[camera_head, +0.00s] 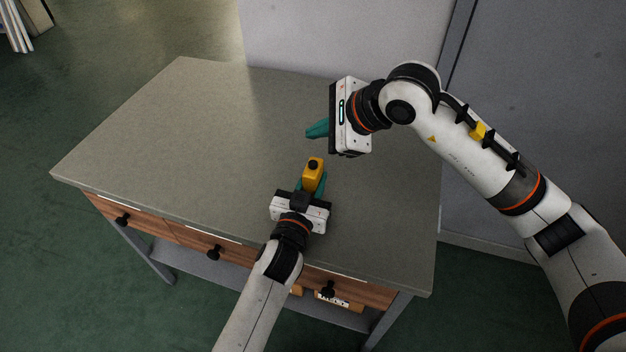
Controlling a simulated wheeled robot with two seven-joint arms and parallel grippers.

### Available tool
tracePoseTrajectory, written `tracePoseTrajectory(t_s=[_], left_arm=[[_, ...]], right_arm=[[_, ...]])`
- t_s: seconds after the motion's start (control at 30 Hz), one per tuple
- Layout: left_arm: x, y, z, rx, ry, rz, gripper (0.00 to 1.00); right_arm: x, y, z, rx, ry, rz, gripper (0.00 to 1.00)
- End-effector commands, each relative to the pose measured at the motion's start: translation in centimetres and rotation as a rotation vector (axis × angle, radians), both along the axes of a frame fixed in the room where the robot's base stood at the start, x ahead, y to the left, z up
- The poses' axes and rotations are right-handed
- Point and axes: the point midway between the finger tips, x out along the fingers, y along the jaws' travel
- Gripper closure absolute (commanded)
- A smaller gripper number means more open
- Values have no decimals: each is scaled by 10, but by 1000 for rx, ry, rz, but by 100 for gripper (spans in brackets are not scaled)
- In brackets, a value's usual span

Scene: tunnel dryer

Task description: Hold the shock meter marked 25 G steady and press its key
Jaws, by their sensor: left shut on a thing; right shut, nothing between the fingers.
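The shock meter (313,173) is a small yellow block with a dark round key (313,164) on its upper face. The 25 G marking cannot be read from here. My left gripper (311,184) is shut on the meter from the front, with teal fingers on its sides. My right gripper (309,131) is shut and empty, its teal fingertips pointing left. In the picture it is just above the meter and apart from it.
The grey table (190,130) is bare to the left and at the back. Wooden drawers with black knobs (214,252) run along its front. A pale panel (340,35) stands behind it. A labelled item (332,299) shows below the front right drawer.

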Motion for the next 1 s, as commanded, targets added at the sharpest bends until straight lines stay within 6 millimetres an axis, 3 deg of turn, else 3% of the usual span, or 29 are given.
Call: tracePoseTrajectory(t_s=[0.47,0.5,0.63,1.0], left_arm=[[0,0,0,0,0,0,97],[0,0,0,0,0,0,68],[0,0,0,0,0,0,48],[-6,2,0,0,0,0,48]], right_arm=[[0,0,0,0,0,0,100],[0,0,0,0,0,0,100],[0,0,0,0,0,0,100],[0,0,0,0,0,0,100]])
